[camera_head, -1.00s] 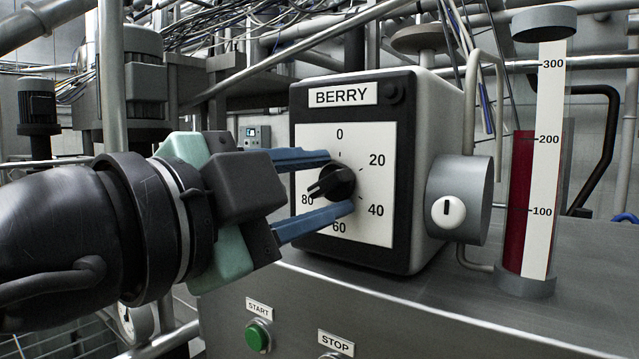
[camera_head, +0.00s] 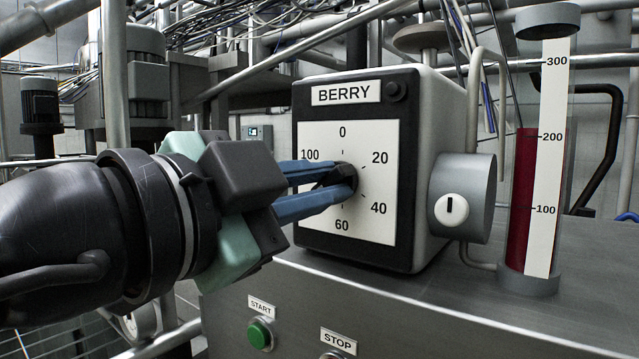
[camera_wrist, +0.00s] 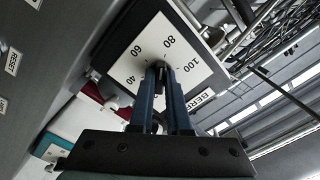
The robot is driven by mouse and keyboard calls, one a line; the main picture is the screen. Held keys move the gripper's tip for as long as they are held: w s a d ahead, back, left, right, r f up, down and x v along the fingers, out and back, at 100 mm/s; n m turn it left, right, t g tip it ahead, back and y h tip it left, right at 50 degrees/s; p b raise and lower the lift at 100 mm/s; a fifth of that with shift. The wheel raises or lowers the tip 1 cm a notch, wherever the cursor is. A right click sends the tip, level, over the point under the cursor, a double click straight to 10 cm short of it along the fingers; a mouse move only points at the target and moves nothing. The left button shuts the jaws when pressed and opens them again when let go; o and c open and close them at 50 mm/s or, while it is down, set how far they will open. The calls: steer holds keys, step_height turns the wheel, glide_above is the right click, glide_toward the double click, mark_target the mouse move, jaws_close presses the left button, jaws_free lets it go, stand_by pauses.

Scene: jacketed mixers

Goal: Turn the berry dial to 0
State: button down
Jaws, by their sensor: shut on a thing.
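The berry dial is a black knob (camera_head: 341,178) on a white scale plate (camera_head: 345,225), on the front of a black and grey box labelled BERRY (camera_head: 345,94). The numbers 0, 20, 40, 60 and 100 show in the head view; the 80 is hidden behind my fingers. My gripper (camera_head: 335,180) comes from the left, its two blue fingers shut on the knob from above and below. In the wrist view the fingertips (camera_wrist: 160,70) meet at the knob in front of the plate. The knob's pointer is covered, so its setting cannot be read.
A grey cylinder with a white slotted lock (camera_head: 452,208) sticks out from the box's right side. A red-filled gauge (camera_head: 523,200) stands further right. A green START button (camera_head: 259,334) and a STOP label (camera_head: 338,342) are on the panel below.

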steer(key=n, duration=0.6)
steer(key=shift+r, duration=0.1)
steer(key=n+p, duration=0.1)
steer(key=n, duration=0.5)
steer(key=shift+r+p, duration=0.1)
steer(key=shift+p, duration=0.3)
steer(key=n+p, duration=0.3)
steer(key=n, duration=0.3)
steer(key=n+p, duration=0.4)
steer(key=n, duration=0.1)
steer(key=shift+r+n, duration=0.15)
steer(key=shift+n, duration=0.15)
steer(key=n+p, duration=0.3)
steer(key=n, duration=0.1)
steer(key=shift+n, duration=0.3)
steer(key=n, duration=1.2)
steer(key=shift+n, duration=0.4)
steer(key=n, duration=0.4)
steer(key=shift+n, duration=0.7)
